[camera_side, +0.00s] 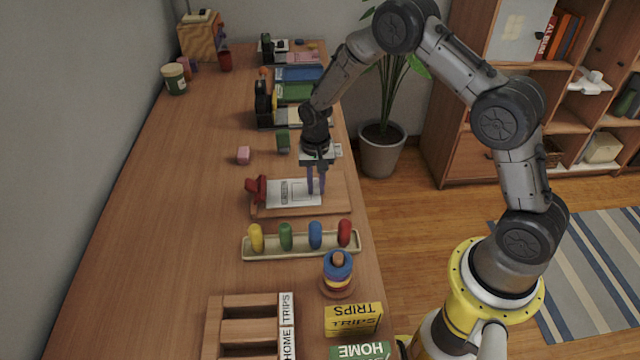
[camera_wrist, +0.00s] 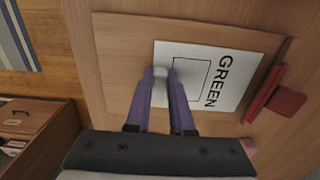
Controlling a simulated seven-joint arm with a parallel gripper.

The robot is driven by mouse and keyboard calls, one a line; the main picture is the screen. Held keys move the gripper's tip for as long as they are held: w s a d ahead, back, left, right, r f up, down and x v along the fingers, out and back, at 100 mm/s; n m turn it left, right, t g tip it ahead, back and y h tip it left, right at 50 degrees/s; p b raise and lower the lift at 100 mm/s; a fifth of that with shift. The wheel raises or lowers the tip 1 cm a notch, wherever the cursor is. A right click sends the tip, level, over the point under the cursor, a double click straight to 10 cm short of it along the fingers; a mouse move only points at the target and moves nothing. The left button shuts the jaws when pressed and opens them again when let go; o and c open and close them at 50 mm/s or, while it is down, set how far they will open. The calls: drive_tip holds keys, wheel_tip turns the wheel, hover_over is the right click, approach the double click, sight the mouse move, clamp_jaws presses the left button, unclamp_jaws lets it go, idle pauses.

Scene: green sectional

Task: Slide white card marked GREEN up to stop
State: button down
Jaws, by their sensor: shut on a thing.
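The white card (camera_wrist: 225,62) marked GREEN lies flat on a wooden board (camera_wrist: 120,60); in the side view the card (camera_side: 281,197) lies on the board's upper part. The red stop (camera_wrist: 265,93) stands beyond the card's lettered edge in the wrist view, with a narrow strip of board seemingly between them. In the side view the stop (camera_side: 256,188) is at the card's left end. My gripper (camera_wrist: 168,74), with purple fingers, is shut at the card's opposite end, on what looks like a small pale grip on the card. The fingertips partly hide it.
A tray of coloured pegs (camera_side: 298,253) and a ring stacker (camera_side: 338,272) stand on the near side. A pink block (camera_side: 243,155) and a green block (camera_side: 283,142) lie beyond the board. The table left of the board is clear; its right edge is close.

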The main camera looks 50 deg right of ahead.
drive_tip(key=shift+w+a, duration=0.2)
idle(0.3)
drive_tip(key=shift+w+a, duration=0.6)
drive_tip(key=c, duration=0.7)
unclamp_jaws()
